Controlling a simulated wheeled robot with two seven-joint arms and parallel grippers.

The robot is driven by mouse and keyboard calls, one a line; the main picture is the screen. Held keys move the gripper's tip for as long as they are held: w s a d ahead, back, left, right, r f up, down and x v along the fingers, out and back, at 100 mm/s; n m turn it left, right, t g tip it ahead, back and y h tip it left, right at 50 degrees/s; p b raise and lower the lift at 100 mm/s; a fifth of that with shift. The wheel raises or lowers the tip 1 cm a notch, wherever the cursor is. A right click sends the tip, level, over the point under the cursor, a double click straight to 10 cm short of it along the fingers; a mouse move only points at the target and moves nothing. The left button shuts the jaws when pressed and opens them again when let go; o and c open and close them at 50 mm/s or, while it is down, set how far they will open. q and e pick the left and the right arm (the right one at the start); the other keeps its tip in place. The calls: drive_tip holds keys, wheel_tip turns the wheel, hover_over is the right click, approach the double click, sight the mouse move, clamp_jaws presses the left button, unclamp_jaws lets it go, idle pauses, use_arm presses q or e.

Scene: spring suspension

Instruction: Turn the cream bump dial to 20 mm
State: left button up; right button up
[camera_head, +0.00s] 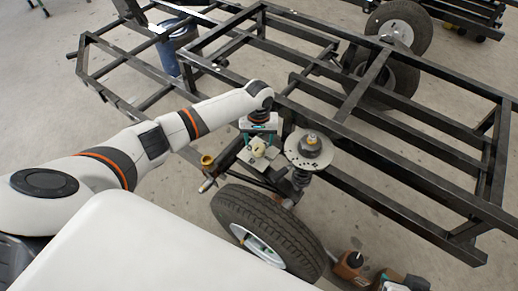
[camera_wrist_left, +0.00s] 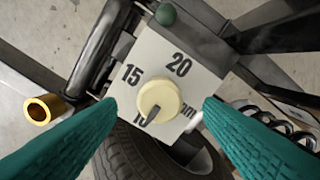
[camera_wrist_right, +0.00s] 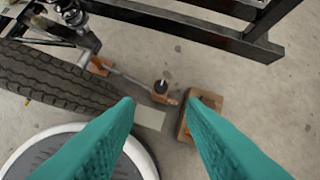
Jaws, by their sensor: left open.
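The cream bump dial (camera_wrist_left: 168,94) sits on a pale square plate (camera_wrist_left: 152,52) marked 15, 20 and mm. Another number at the bottom, apparently 10, is partly covered by the dial. The dial's dark pointer slants down-left toward that number. My left gripper (camera_wrist_left: 159,104) is open, its teal fingers on either side of the dial with gaps showing. In the head view the dial (camera_head: 258,148) shows just below my left gripper (camera_head: 259,130). My right gripper (camera_wrist_right: 161,98) is open and empty in its wrist view, above the floor, and is not in the head view.
A green ball knob (camera_wrist_left: 166,14) and brass cup (camera_wrist_left: 42,109) are near the plate. Tools (camera_head: 352,266) lie on the floor.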

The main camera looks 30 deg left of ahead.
sight(259, 147)
use_arm(q)
wheel_tip(259, 147, down, 4)
drive_tip(key=shift+f+b, duration=0.1)
drive_tip(key=shift+b, duration=0.6)
drive_tip(key=shift+f, duration=0.15)
use_arm(e)
drive_tip(key=w+a+r+t+y, duration=0.1)
drive_tip(key=w+a+r+t, duration=0.1)
drive_tip(key=w+r+t, duration=0.2)
drive_tip(key=shift+w+a+t, duration=0.25)
drive_tip(key=shift+w+t, duration=0.15)
drive_tip(key=shift+w, duration=0.95)
